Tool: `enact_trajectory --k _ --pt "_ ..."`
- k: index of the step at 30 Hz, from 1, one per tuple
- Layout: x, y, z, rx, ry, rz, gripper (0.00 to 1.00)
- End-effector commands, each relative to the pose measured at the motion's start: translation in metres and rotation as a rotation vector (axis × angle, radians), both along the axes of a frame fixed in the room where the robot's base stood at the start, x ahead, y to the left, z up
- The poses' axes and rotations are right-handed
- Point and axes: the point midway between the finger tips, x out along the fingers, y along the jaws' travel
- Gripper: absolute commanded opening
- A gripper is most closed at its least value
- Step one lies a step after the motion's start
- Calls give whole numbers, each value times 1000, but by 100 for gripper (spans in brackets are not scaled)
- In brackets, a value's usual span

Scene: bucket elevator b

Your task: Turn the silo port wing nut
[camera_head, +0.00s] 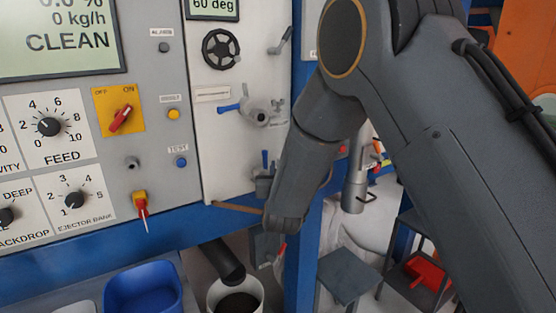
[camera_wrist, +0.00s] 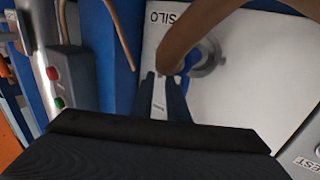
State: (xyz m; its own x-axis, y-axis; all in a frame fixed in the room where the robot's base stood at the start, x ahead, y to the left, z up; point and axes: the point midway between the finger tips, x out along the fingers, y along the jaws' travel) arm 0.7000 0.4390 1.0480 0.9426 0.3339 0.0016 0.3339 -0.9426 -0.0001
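In the wrist view, a grey round port (camera_wrist: 208,58) with a blue part (camera_wrist: 192,60) sits on a white panel under an upside-down "SILO" label. The blue part may be the wing nut, but a brown curved rod (camera_wrist: 185,40) covers much of it. My gripper (camera_wrist: 161,77) has two dark fingers with a narrow gap, and white panel shows between them. Its tips are just left of the blue part; contact cannot be told. In the head view, a small port with a blue handle (camera_head: 265,160) is partly hidden by my arm, and my fingers are hidden.
Another port with a blue handle (camera_head: 255,113) sits higher on the panel, below a black handwheel (camera_head: 221,49). A blue post (camera_head: 303,250) stands right of the panel. Below are a white bucket (camera_head: 236,298), a dark pipe (camera_head: 221,262) and a blue bin (camera_head: 143,290).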

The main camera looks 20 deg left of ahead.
Motion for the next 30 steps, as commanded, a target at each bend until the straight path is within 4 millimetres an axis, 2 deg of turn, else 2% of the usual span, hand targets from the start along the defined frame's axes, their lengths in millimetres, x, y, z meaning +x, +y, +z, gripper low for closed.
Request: enact_trajectory --k 6,12,21,24,30 --pt "32 10 1 0 0 -1 14" --pt "47 16 0 -1 1 0 14" --pt "49 16 0 -2 2 0 14" --pt "49 16 0 -2 2 0 0" --pt "50 16 0 0 1 4 0"
